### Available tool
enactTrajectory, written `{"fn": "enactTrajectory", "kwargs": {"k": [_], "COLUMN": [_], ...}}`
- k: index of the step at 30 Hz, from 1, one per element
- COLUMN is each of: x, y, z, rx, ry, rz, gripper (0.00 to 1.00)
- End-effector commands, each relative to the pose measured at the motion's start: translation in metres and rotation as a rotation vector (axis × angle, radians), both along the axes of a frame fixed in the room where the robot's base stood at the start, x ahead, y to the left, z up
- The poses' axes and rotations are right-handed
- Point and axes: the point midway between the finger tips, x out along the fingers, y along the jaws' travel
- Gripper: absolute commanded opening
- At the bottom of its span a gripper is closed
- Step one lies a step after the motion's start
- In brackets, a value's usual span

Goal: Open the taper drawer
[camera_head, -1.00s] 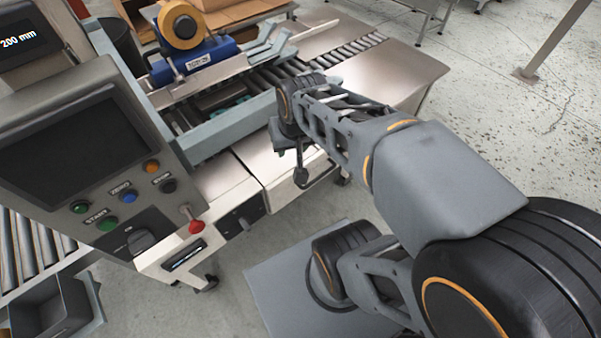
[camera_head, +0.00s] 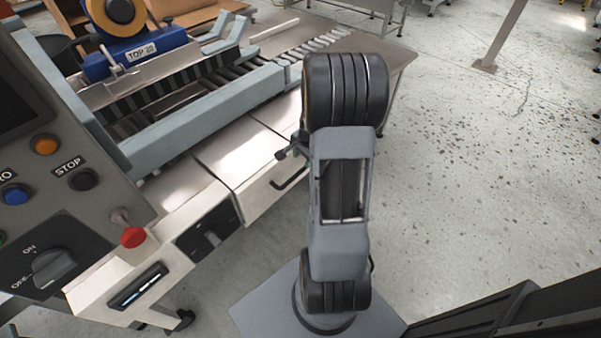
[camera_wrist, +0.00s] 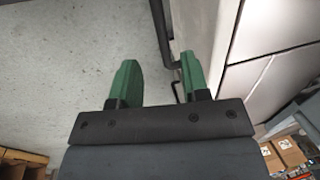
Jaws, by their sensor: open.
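The drawer is a pale metal front (camera_head: 257,192) under the machine's bed in the head view. I take it to be the taper drawer; no label shows on it. Its black bar handle (camera_head: 290,178) stands out from the front, partly hidden by my arm. In the wrist view the handle (camera_wrist: 161,30) runs down from the top edge and ends close to the right green fingertip. My gripper (camera_wrist: 158,70) is open and empty, fingers apart, beside the drawer face (camera_wrist: 197,30). I cannot tell whether it touches the handle. The drawer looks shut.
A blue-and-orange tape unit (camera_head: 135,55) sits above the roller bed. The control panel (camera_head: 60,180) with buttons and a red knob (camera_head: 133,237) is at left. Speckled floor (camera_head: 470,170) is open at right. Boxes (camera_wrist: 290,152) show at lower right in the wrist view.

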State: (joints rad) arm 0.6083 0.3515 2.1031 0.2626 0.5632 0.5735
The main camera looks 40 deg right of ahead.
Motion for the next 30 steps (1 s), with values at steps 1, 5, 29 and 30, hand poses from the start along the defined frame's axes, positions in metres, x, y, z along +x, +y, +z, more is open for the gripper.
{"fn": "enactTrajectory", "kwargs": {"k": [1,5,29,30], "x": [0.002,0.006,0.016,0.016], "y": [0.001,0.002,0.003,0.003], "z": [-0.014,-0.038,-0.081,-0.081], "rx": [0.003,0.001,-0.002,-0.001], "ry": [0.002,0.003,-0.001,-0.001], "rz": [0.001,0.003,0.004,0.004], "gripper": [0.42,0.42,0.42,0.38]}}
